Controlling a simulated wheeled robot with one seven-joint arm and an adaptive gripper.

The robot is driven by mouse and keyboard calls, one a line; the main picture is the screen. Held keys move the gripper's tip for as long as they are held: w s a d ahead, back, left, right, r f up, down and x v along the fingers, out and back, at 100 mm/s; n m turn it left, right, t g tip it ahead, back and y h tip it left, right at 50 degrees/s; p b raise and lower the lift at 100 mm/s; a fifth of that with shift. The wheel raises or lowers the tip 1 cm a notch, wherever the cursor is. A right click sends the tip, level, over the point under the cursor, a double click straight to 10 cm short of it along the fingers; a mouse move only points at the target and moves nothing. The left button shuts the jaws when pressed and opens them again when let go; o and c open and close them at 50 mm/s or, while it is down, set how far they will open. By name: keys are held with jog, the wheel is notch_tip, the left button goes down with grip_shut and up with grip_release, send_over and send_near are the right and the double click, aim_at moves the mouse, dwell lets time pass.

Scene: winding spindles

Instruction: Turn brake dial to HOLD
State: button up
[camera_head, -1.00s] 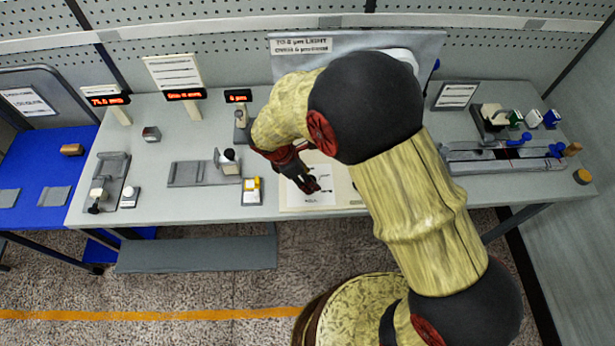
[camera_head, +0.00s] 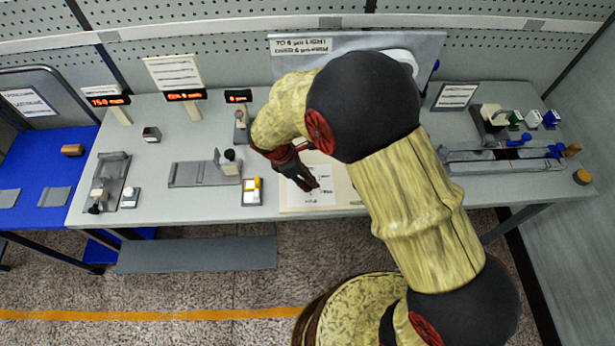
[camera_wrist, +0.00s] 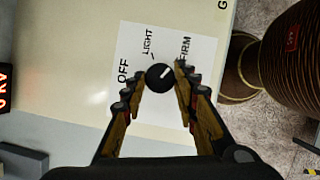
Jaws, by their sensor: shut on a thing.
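The brake dial (camera_wrist: 159,77) is a round black knob with a white mark in the wrist view. It sits on a white label card (camera_wrist: 190,50) that reads OFF, LIGHT and FIRM. The white mark points up and right in that view, between LIGHT and FIRM. No HOLD word shows; my fingers cover part of the card. My gripper (camera_wrist: 160,84) has its two fingertips on opposite sides of the knob, shut on it. In the head view my gripper (camera_head: 309,186) is low over the card (camera_head: 328,180), and the knob is hidden there.
The dial's card lies on a pale panel (camera_head: 346,203) near the front edge of the grey table (camera_head: 150,210). A small yellow-and-white device (camera_head: 252,190) stands to the left. A grey fixture (camera_head: 195,173) is farther left. Rails with blue knobs (camera_head: 500,160) are at right.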

jog(key=m+g+p, duration=0.1)
jog(key=m, duration=0.1)
jog(key=m+g+p, duration=0.1)
jog(key=m, duration=0.2)
jog(key=shift+w+p, duration=0.2)
jog(key=shift+p, duration=0.1)
jog(key=m+g+p, duration=0.1)
jog(key=m, duration=0.2)
jog(key=m+g+y, duration=0.1)
jog(key=m, duration=0.2)
jog(key=shift+w+d+p, duration=0.15)
jog(key=shift+w+p, duration=0.05)
jog(key=shift+p, duration=0.2)
jog(key=shift+m, duration=0.4)
jog(key=o, duration=1.1)
jog(key=shift+o, duration=0.2)
jog(key=v, duration=1.2)
jog(key=shift+w+d, duration=0.1)
jog(key=shift+d, duration=0.05)
